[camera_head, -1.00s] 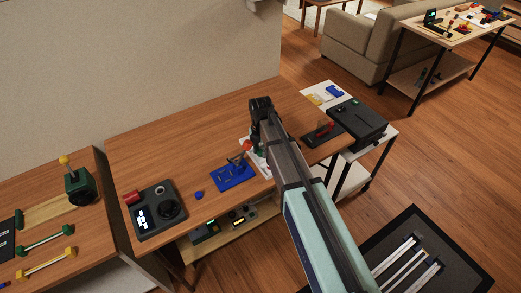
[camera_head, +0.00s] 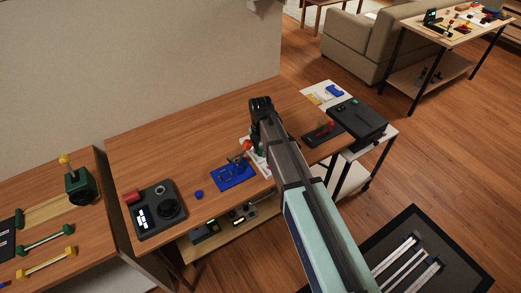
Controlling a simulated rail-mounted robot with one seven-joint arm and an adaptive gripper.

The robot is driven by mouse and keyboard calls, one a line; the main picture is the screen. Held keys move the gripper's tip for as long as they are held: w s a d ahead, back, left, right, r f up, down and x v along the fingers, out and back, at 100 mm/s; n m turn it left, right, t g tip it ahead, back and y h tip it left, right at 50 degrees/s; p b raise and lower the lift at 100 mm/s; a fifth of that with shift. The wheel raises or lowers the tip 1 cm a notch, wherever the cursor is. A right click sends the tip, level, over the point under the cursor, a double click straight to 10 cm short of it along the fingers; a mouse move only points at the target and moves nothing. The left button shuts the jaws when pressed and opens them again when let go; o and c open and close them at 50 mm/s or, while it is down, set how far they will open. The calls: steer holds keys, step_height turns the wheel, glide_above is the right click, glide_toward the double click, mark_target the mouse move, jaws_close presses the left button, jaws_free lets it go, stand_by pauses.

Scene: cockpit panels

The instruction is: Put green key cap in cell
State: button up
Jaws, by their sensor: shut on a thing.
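My gripper (camera_head: 258,125) is low over the white panel (camera_head: 261,163) near the middle of the wooden table. My own arm hides its fingertips and most of the panel. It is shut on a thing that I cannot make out. A small red part (camera_head: 247,145) shows at the panel's left edge, beside the gripper. I cannot clearly see the green key cap or its cell; both may be behind my arm.
A blue plate with a small mechanism (camera_head: 232,176) and a small blue piece (camera_head: 198,194) lie left of the panel. A dark control box (camera_head: 160,212) sits further left. A black base with a red handle (camera_head: 322,131) stands right. The table's back left is clear.

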steer(key=o, duration=0.9)
steer(key=shift+c, duration=0.2)
steer(key=o, duration=0.5)
steer(key=shift+o, duration=0.2)
steer(key=shift+r, duration=0.15)
steer(key=shift+r+p, duration=1.95)
steer(key=shift+r, duration=1.45)
